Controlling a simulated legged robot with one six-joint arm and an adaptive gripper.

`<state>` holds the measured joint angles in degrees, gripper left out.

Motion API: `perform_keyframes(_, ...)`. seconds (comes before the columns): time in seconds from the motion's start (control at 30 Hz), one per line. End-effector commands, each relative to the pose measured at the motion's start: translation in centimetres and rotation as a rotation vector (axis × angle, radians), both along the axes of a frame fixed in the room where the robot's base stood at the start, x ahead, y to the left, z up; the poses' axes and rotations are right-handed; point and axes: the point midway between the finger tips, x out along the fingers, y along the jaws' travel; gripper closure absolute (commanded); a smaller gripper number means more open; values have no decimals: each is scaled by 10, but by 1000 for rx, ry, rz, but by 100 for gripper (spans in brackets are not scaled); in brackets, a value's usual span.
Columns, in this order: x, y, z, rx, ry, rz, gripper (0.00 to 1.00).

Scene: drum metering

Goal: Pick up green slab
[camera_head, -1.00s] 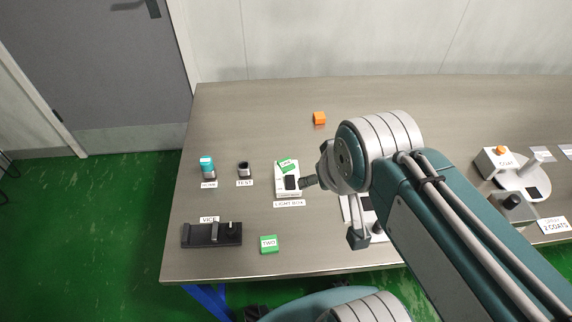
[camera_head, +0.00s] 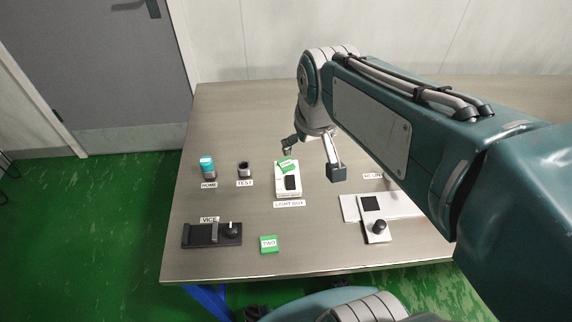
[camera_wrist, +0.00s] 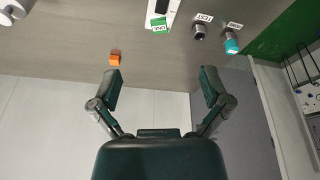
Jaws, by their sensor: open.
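A green slab (camera_head: 269,244) with a "TWO" label lies flat on the table near its front edge. Another green slab (camera_head: 287,166) with a label lies tilted on the white light box (camera_head: 282,189); it also shows in the wrist view (camera_wrist: 159,24), by the box's end. My gripper (camera_head: 314,158) is open and empty above the table, just right of the light box in the head view. In the wrist view its fingers (camera_wrist: 161,89) are spread wide with nothing between them. The "TWO" slab is out of the wrist view.
A teal-topped cylinder (camera_head: 207,167) at HOME and a dark TEST holder (camera_head: 243,169) stand left of the light box. A black vice (camera_head: 212,234) sits at front left. A white device with a knob (camera_head: 378,227) is at right. An orange block (camera_wrist: 115,58) shows in the wrist view.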

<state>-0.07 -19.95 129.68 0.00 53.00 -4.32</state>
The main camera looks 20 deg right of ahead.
Motion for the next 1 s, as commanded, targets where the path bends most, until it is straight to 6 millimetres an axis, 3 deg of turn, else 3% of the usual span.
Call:
perform_keyframes(0.27,65,1,-37,-12,136,50,3)
perform_keyframes(0.53,118,1,-89,-18,256,99,3)
perform_keyframes(0.7,135,1,-111,-18,295,118,3)
perform_keyframes(0.87,138,1,-123,-18,304,121,3)
perform_keyframes(1.0,137,1,-146,-18,306,121,3)
